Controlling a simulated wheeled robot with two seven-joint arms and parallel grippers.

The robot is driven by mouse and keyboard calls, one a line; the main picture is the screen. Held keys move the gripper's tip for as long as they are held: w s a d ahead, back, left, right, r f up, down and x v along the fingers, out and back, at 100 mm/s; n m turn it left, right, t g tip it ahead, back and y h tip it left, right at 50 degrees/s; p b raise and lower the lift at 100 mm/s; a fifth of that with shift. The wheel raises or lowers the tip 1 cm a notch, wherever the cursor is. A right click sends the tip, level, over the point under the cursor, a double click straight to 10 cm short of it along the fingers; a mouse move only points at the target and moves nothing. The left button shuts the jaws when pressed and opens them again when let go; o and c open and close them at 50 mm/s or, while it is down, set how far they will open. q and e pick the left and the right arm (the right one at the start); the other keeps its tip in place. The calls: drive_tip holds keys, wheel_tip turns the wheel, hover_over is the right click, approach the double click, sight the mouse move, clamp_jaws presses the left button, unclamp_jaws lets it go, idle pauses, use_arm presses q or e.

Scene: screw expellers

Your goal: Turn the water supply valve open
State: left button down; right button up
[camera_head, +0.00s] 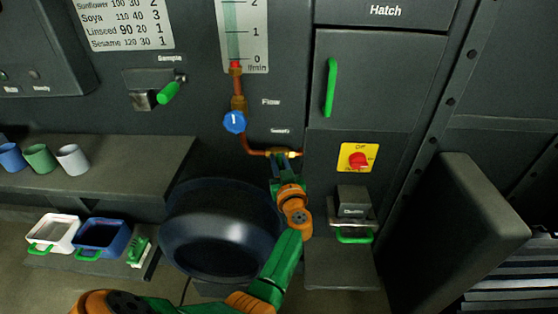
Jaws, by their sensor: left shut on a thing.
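The water supply valve sits on the copper pipe (253,149) low on the dark machine front, under a small label that I cannot read clearly. Its brass body (293,154) shows just above my left gripper. My left gripper (279,162) reaches up from below and is shut at the valve; the handle itself is hidden by the fingers. A round blue knob (234,122) sits on the same pipe, up and to the left, near the Flow label. Above it is a flow gauge (241,38) with a red mark near the bottom. My right gripper is not in view.
A dark round tub (220,229) stands beside my left forearm. A red switch on a yellow plate (358,157) and a box with a green handle (354,236) are to the right. Cups stand on a shelf (112,168) at left. A hatch with a green handle (331,88) is above.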

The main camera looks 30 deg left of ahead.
use_arm(q)
drive_tip(key=shift+s+r+n+h+p, duration=0.15)
drive_tip(key=shift+n+h+p, duration=0.15)
drive_tip(key=shift+n+p, duration=0.3)
drive_tip(key=n+p, duration=0.1)
drive_tip(key=p, duration=0.1)
drive_tip(key=n+p, duration=0.1)
drive_tip(key=p, duration=0.1)
drive_tip(key=shift+a+n+h, duration=0.25)
drive_tip(key=shift+n+h, duration=0.15)
drive_tip(key=shift+s+a+f+n+t+h+p, duration=0.1)
drive_tip(key=shift+f+n+h+p, duration=0.25)
drive_tip(key=shift+n+h+p, duration=0.95)
drive_tip(key=shift+s+a+f+n+t+y+p, duration=0.15)
drive_tip(key=shift+f+n+p, duration=0.35)
drive_tip(key=shift+n, duration=1.65)
drive_tip(key=shift+s+a+f+n+t+h+p, duration=0.1)
drive_tip(key=shift+f+n+h+p, duration=0.15)
drive_tip(key=shift+n+h+p, duration=1.1)
drive_tip(key=shift+n+y+b, duration=0.35)
drive_tip(key=shift+n+y, duration=0.15)
drive_tip(key=shift+n, duration=0.1)
drive_tip(key=c, duration=1.1)
unclamp_jaws()
